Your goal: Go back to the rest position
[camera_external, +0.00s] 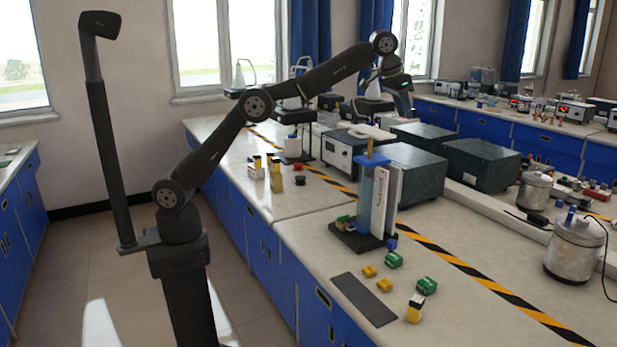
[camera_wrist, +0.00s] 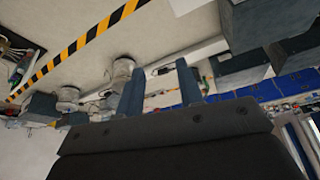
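My arm reaches from its pedestal at the left across the bench in the external view. My gripper (camera_external: 396,84) is at its end, high above the bench near the back boxes and windows. In the wrist view two blue-grey fingers of my gripper (camera_wrist: 161,68) stand apart with an empty gap between them, so it is open. Nothing is held. The wrist view is tilted, and the dark gripper body fills its lower part.
A blue column stand (camera_external: 374,205), a dark mat (camera_external: 364,299) and small yellow and green blocks are on the near bench. Grey instrument boxes (camera_external: 412,168) stand below my gripper. Metal pots (camera_external: 575,250) are at the right. The air around my arm looks clear.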

